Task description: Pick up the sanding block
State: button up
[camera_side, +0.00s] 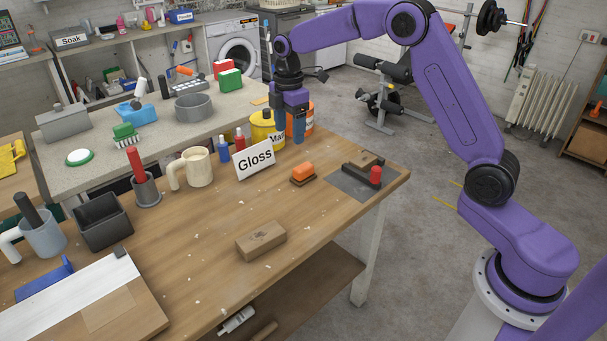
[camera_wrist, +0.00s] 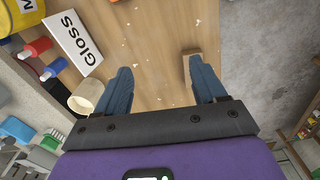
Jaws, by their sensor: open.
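A plain brown block (camera_side: 261,241), which looks like the sanding block, lies flat on the wooden workbench near its front edge in the side view. In the wrist view a brown block (camera_wrist: 186,64) shows beside the right finger, which partly hides it; it appears to be the same one. My gripper (camera_side: 288,138) is open and empty, its fingers pointing down, raised at the back of the bench near the paint cans. Its two blue fingers (camera_wrist: 160,64) stand wide apart in the wrist view. The gripper is well away from the block.
A "Gloss" sign (camera_side: 255,160), a cream mug (camera_side: 198,167) and a yellow can (camera_side: 266,130) stand at the back of the bench. An orange-topped item (camera_side: 302,173) and a dark mat (camera_side: 350,186) lie to the right. The bench around the block is clear.

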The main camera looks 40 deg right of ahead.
jog(key=n, duration=0.1)
send_over(304, 166)
notch_tip(304, 166, down, 4)
jog(key=f, duration=1.2)
jog(key=shift+s, duration=0.25)
jog(key=shift+w+a+f, duration=0.1)
jog(key=shift+f, duration=1.35)
jog(key=shift+w+f, duration=0.1)
jog(key=shift+f, duration=1.35)
jog(key=c, duration=1.1)
